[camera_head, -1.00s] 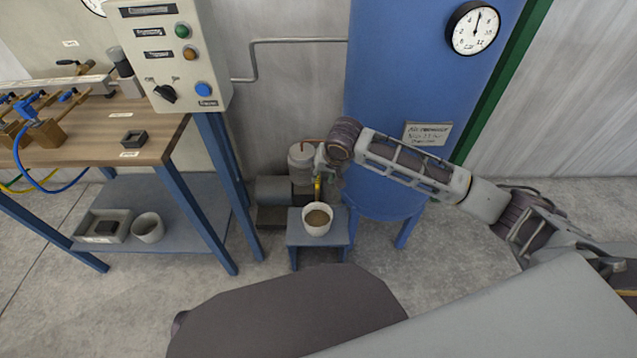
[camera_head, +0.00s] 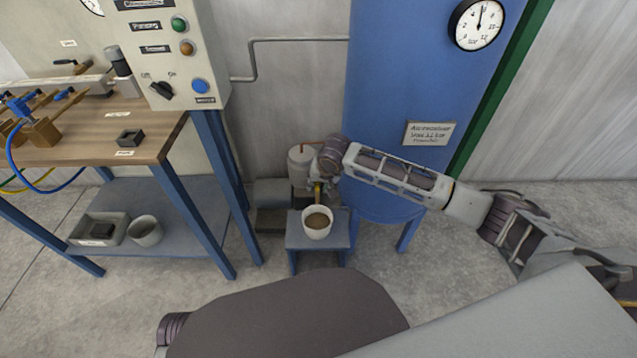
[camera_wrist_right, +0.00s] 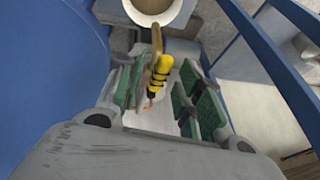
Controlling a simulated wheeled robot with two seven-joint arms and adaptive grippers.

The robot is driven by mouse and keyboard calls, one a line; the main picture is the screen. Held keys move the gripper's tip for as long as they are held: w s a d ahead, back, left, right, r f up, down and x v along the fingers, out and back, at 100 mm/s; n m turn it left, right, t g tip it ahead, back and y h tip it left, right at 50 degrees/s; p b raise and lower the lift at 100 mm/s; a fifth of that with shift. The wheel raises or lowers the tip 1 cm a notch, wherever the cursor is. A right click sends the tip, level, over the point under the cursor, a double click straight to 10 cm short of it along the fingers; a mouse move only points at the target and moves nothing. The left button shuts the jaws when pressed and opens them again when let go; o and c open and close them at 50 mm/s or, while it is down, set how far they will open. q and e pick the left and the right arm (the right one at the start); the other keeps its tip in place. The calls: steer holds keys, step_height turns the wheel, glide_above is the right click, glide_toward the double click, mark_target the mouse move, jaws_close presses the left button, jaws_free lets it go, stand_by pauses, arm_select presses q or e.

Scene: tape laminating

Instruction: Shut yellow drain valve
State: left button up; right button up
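The yellow drain valve handle (camera_wrist_right: 164,66), with black bands, shows in the right wrist view on a brass-coloured pipe (camera_wrist_right: 156,40). It lies between the green-padded fingers of my right gripper (camera_wrist_right: 162,95). The fingers are apart, with visible gaps on both sides of the handle. In the head view only a small yellow part of the valve (camera_head: 318,188) shows above a cup, below my right wrist, which hides much of it. My right gripper there (camera_head: 322,182) is small and partly hidden. My left gripper is not in view.
A white cup (camera_head: 317,232) of brownish content stands on a small blue stand (camera_head: 298,238) under the valve. The blue tank (camera_head: 400,90) is close on the right. A grey canister (camera_head: 297,166) stands behind. A workbench (camera_head: 85,150) and control box (camera_head: 178,60) are left.

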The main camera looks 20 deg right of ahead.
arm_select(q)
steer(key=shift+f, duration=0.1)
arm_select(e)
jaws_close()
stand_by(0.3)
arm_select(q)
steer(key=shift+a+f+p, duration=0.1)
steer(key=shift+p, duration=0.2)
